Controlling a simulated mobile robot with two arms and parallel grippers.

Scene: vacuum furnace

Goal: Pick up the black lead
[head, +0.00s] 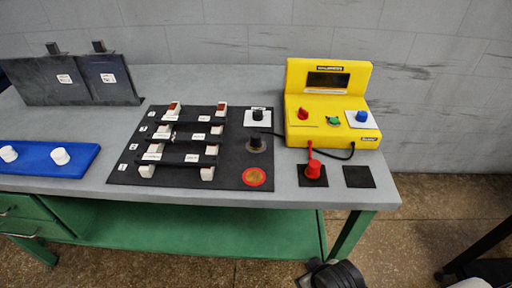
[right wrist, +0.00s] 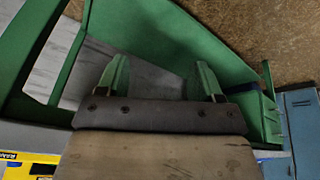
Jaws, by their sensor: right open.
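The black lead (head: 256,142) stands on a round grey disc at the right side of the black mat. A thin black cable runs from near it toward the yellow meter (head: 330,128). The red lead (head: 314,168) stands on a dark square pad in front of the meter, with its red cable rising behind it. My right gripper (right wrist: 160,78) is open and empty in the right wrist view, its two green fingers wide apart, away from the leads. A dark part of my right arm shows at the bottom of the head view. My left gripper is not in view.
The black mat (head: 120,172) carries several dark bars on white blocks. A black knob on a white plate (head: 248,121) is just behind the black lead. An empty dark pad (head: 358,177) lies near the table's right edge. A blue board (head: 35,158) lies at left.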

